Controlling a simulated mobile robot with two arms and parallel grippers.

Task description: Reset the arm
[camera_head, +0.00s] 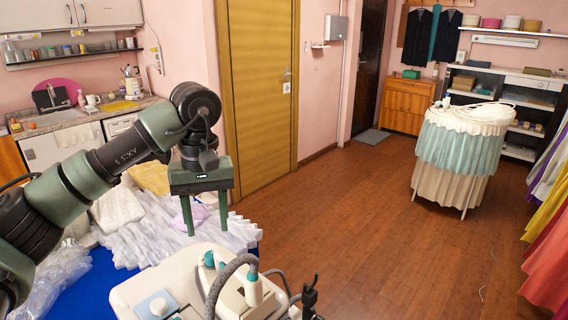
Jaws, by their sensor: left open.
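My left arm comes in from the left, and its green and black gripper (206,226) points down with its two fingers apart and nothing between them. It hangs in front of a heap of clear plastic wrap (150,237) on a blue surface (92,291). The gripper appears above and behind a white pressing machine (150,286) with grey hoses and teal fittings; I cannot tell the exact gap. My right gripper does not show in this view.
A skirted round stand (458,156) is at the right. Colourful gowns (553,255) hang at the right edge. A yellow wooden door (257,95) is behind. The brown wooden floor (370,235) is clear in the middle. A counter (70,120) with a sink lines the left wall.

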